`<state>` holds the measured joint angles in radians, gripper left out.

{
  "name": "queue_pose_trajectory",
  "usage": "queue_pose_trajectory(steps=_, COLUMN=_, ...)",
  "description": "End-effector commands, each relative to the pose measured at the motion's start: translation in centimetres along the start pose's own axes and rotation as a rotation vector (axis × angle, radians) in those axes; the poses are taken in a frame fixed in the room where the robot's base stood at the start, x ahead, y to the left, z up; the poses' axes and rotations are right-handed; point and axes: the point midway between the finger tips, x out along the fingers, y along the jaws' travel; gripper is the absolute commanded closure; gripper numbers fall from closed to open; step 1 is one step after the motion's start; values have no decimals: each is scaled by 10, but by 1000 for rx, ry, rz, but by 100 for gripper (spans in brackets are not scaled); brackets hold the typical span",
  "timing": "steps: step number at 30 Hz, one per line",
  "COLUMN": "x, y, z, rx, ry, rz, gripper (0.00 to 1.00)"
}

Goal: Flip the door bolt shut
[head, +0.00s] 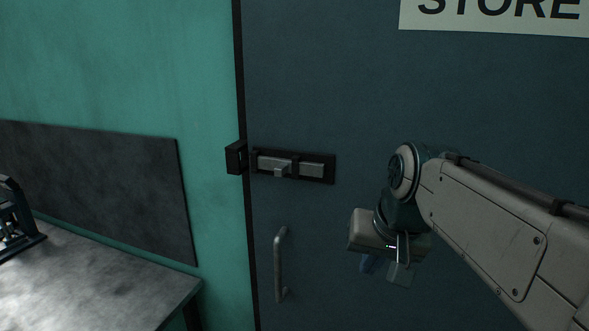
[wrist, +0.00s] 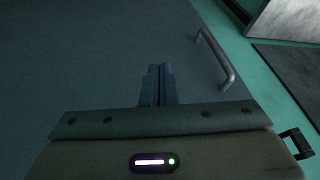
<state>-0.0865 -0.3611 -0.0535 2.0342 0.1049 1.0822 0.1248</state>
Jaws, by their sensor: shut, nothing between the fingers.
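The door bolt (head: 305,169) is a grey metal bar with a small knob, on a black plate on the dark blue-grey door (head: 340,90). A black keeper (head: 236,157) sits on the frame to its left. A gap shows between the bar's left end and the keeper. My gripper (head: 368,265) is to the right of and below the bolt, apart from it. In the wrist view my gripper (wrist: 160,72) has its two fingers together with nothing between them. The bolt does not show in the wrist view.
A vertical door handle (head: 280,265) stands below the bolt; it also shows in the wrist view (wrist: 214,60). A metal-topped table (head: 90,280) with a dark device (head: 14,220) is at the left. A STORE sign (head: 495,15) is at top right.

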Motion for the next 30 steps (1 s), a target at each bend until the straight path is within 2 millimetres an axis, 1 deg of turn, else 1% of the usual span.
queue_pose_trajectory(steps=1, x=-11, y=-10, z=-22, rx=18, ry=19, rz=-24, gripper=100)
queue_pose_trajectory(steps=6, x=-54, y=-42, z=-79, rx=78, ry=66, rz=-103, gripper=100)
queue_pose_trajectory(steps=9, x=-78, y=-60, z=-106, rx=105, ry=89, rz=-147, gripper=100)
queue_pose_trajectory(steps=12, x=-98, y=-75, z=-125, rx=123, ry=107, rz=-182, gripper=100)
queue_pose_trajectory(steps=15, x=-112, y=-86, z=-137, rx=133, ry=120, rz=-208, gripper=100)
queue_pose_trajectory(steps=19, x=-123, y=-94, z=-145, rx=140, ry=128, rz=-228, gripper=100)
queue_pose_trajectory(steps=23, x=-126, y=-97, z=-147, rx=143, ry=130, rz=-233, gripper=100)
queue_pose_trajectory(steps=30, x=-126, y=-97, z=-147, rx=142, ry=131, rz=-233, gripper=100)
